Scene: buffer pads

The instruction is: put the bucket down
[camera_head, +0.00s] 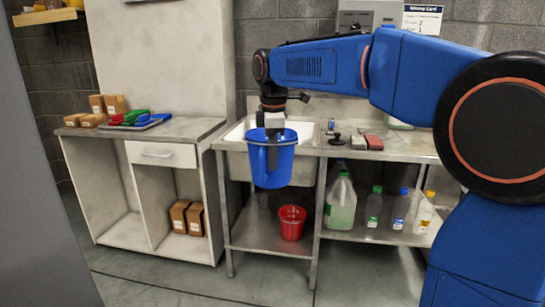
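A blue bucket (271,165) with a handle on its side hangs upright in the air in front of the sink (236,134). My gripper (272,128) points down at the bucket's rim and appears shut on it; the fingertips are partly hidden at the rim. The bucket's inside is mostly hidden. A smaller red bucket (292,222) stands on the lower shelf (253,236) under the sink, apart from my gripper.
A counter right of the sink holds small sponge-like blocks (366,142). Several bottles, with a green jug (341,203), stand on the shelf below. At left, a cabinet (190,128) carries cardboard boxes (105,105) and coloured tools (140,119). The floor in front is clear.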

